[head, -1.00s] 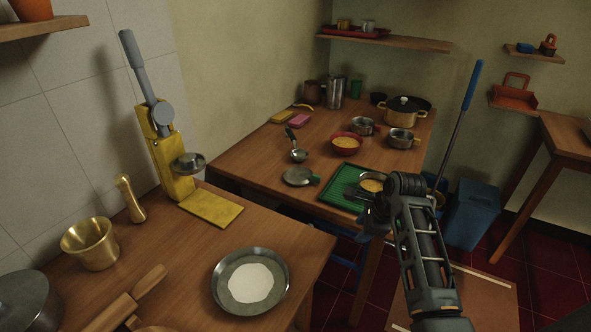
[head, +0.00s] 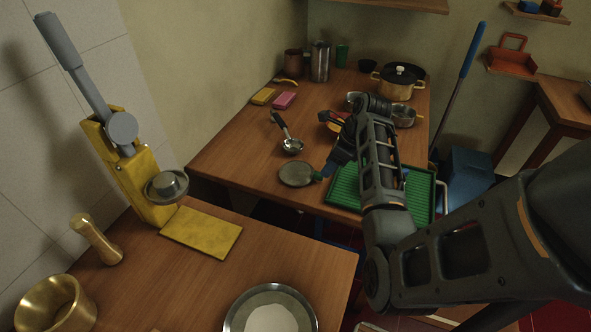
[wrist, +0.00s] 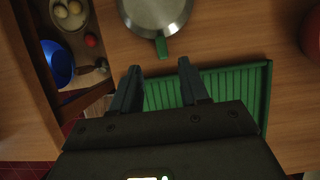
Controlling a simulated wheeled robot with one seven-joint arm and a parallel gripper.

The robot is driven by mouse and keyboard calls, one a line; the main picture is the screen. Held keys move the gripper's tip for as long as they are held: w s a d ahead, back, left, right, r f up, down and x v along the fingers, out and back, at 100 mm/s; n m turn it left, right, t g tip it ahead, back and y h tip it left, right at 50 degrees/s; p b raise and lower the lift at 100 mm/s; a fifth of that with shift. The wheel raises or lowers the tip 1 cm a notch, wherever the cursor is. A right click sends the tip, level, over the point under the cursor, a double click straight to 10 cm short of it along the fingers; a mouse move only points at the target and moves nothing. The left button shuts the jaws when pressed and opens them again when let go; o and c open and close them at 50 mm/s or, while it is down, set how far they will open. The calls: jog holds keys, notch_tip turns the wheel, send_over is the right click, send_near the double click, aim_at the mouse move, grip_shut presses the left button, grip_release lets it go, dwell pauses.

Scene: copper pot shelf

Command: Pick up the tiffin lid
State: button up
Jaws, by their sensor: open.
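The tiffin lid (head: 296,174), a round flat grey metal disc with a green handle at its right, lies on the far wooden table left of the green tray. In the wrist view the lid (wrist: 155,12) is at the top, partly cut off, with its green handle (wrist: 162,47) pointing down toward my gripper. My gripper (wrist: 159,68) is open and empty, its fingertips just short of the handle and roughly lined up on either side of it. In the head view my gripper (head: 327,169) is right beside the lid's handle side.
The ribbed green tray (head: 418,194) lies right of the lid, beneath my arm. A ladle (head: 291,144) lies just behind the lid. A lidded pot (head: 398,82) stands at the back right. The near counter holds a yellow press (head: 130,170). Bare tabletop (head: 235,150) lies left of the lid.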

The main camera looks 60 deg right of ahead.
aim_at(301, 173)
jog(key=x, duration=0.6)
jog(key=shift+d, duration=0.2)
grip_shut()
